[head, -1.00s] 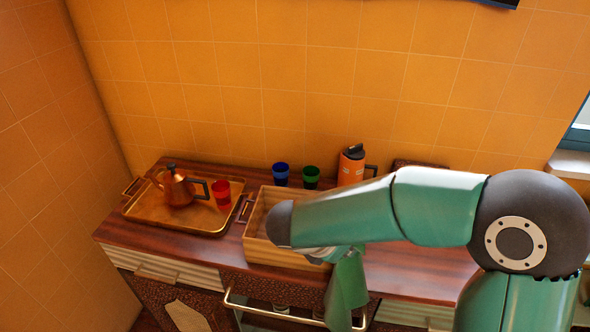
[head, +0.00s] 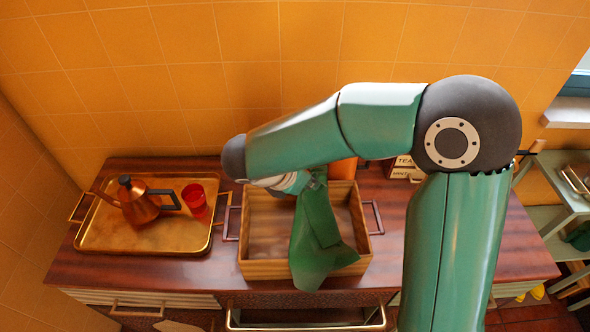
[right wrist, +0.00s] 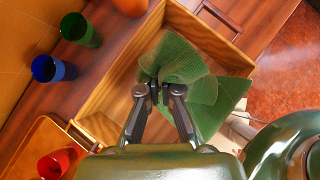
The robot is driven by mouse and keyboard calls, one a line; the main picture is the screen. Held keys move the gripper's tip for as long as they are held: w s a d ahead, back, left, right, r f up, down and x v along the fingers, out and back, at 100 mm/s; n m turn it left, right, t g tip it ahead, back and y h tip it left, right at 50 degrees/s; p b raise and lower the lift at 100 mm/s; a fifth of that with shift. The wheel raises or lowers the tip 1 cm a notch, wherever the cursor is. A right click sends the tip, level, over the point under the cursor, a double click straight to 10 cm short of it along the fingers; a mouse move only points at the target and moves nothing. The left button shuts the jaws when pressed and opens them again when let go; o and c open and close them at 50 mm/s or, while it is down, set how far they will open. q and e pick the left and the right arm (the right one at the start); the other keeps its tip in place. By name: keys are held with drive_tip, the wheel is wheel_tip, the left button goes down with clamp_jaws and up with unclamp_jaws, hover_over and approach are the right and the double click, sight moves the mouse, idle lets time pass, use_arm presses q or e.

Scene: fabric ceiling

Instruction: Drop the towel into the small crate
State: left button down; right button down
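The green towel (head: 316,240) hangs bunched from my right gripper (head: 314,182). In the right wrist view the gripper's two fingers (right wrist: 166,92) are closed on a fold of the towel (right wrist: 180,62). The small wooden crate (head: 262,269) stands on the counter below, with a dark handle at each side. It also shows in the right wrist view (right wrist: 208,40). The towel hangs over the crate's opening, and its lower end overlaps the front wall in the head view. I cannot tell whether it touches the wall. My left gripper is not in view.
A brass tray (head: 100,235) with a copper kettle (head: 140,205) and a red cup (head: 194,200) lies left of the crate. Blue (right wrist: 47,69) and green cups (right wrist: 76,28) stand behind it. The counter (head: 400,215) has free room right of the crate.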

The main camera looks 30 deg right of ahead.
drive_tip(key=f+b, duration=0.1)
drive_tip(key=f, duration=0.1)
drive_tip(key=f+b, duration=0.3)
drive_tip(key=f, duration=0.1)
drive_tip(key=shift+w+a+b, duration=0.3)
drive_tip(key=shift+r, duration=0.1)
drive_tip(key=c, duration=0.7)
unclamp_jaws()
drive_tip(key=o, duration=0.7)
